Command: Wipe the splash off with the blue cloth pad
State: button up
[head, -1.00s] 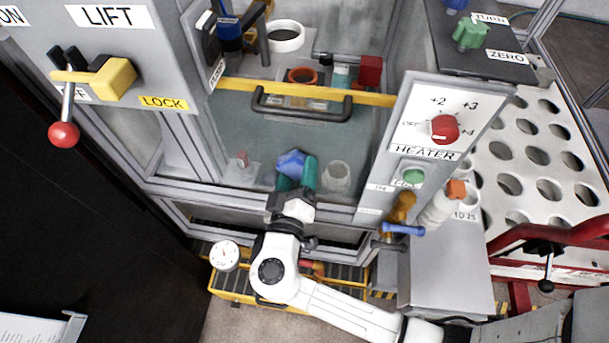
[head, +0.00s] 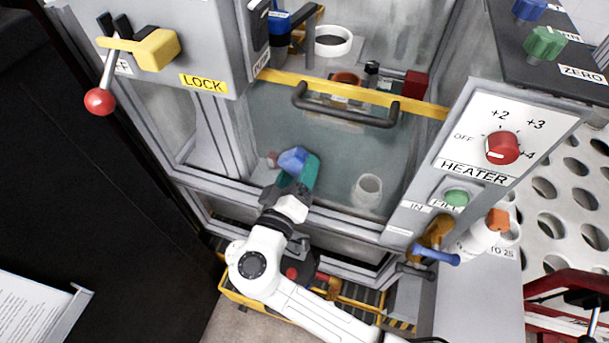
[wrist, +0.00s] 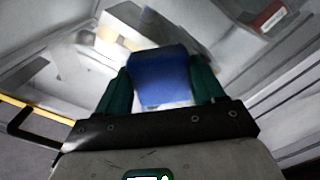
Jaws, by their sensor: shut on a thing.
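The blue cloth pad (head: 293,159) is held between the teal fingers of my gripper (head: 297,171), in front of the clear pane of the cabinet (head: 330,155). In the wrist view the pad (wrist: 160,76) fills the gap between the two fingers of my gripper (wrist: 161,88). I cannot tell whether the pad touches the pane. A small dull pinkish patch (head: 272,158) shows just left of the pad; it may be the splash, but it is partly covered and too small to be sure.
A dark handle (head: 345,112) on a yellow bar crosses above the pad. A white cup (head: 367,190) stands behind the pane to the right. The heater panel (head: 505,145) borders the right side, with a blue-handled valve (head: 435,254) below. The lock lever panel (head: 150,60) is upper left.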

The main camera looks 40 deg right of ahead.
aim_at(379, 173)
jog(key=shift+r+p, duration=0.65)
jog(key=shift+r, duration=0.5)
jog(key=shift+s+d+f, duration=0.1)
jog(key=shift+s+d, duration=0.75)
jog(key=shift+s, duration=0.25)
jog(key=shift+s+d+r, duration=0.1)
jog(key=shift+s+d, duration=0.7)
jog(key=shift+s, duration=0.25)
jog(key=shift+s+d+f, duration=0.1)
jog(key=shift+s+d, duration=0.75)
jog(key=shift+s, duration=0.25)
jog(key=shift+s+d+b, duration=0.2)
jog(key=shift+s+d, duration=0.45)
jog(key=shift+s, duration=0.35)
jog(key=shift+s+d+b, duration=0.15)
jog(key=shift+s+d, duration=0.55)
jog(key=shift+s, duration=0.3)
jog(key=shift+s+d+b, duration=0.2)
jog(key=shift+s+d, duration=0.45)
jog(key=shift+s, duration=0.35)
jog(key=shift+a, duration=0.15)
jog(key=shift+b+v, duration=0.55)
jog(key=shift+v, duration=2.4)
jog(key=shift+v, duration=1.5)
